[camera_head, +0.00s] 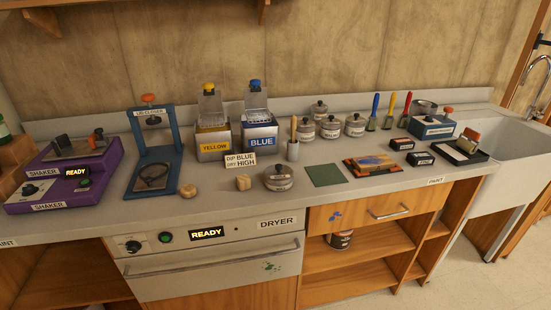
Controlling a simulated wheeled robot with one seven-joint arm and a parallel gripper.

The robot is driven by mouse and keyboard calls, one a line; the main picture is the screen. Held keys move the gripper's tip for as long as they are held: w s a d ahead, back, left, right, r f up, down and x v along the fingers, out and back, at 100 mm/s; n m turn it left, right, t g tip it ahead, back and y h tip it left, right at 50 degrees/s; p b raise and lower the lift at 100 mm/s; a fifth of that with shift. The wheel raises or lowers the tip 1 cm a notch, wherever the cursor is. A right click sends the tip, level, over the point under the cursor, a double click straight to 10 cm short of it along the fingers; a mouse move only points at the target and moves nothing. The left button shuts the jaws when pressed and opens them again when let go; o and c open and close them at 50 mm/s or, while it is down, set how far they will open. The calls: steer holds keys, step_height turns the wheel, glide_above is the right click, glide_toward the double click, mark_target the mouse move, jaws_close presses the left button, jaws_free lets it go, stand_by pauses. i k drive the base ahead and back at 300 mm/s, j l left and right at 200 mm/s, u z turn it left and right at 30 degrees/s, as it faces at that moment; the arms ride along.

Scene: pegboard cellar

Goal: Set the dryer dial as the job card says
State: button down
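The dryer (225,261) is built into the bench front at lower left, with a DRYER label and its drawer-like front shut. Its dark round dial (133,246) is at the left end of the panel; the pointer setting is too small to read. Right of the dial are a green button (165,237) and a display (207,233) reading READY. The job card (240,160) stands on the bench before the blue dispenser and reads DIP BLUE, DRY HIGH. My gripper is not in view.
A purple shaker (68,174) and a blue lid closer (155,150) stand at left. Yellow (213,140) and blue (259,135) dispensers stand at the back. Wooden knobs (243,182) and a lidded tin (278,177) sit near the edge above the dryer. Nothing visible blocks the dial.

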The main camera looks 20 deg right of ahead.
mark_target(133, 247)
steer(key=i+j+u, duration=0.1)
steer(key=j, duration=0.3)
steer(key=i+j+u, duration=0.1)
steer(key=i+j, duration=0.25)
steer(key=i+j+u, duration=0.15)
steer(key=j, duration=0.25)
steer(key=i, duration=0.1)
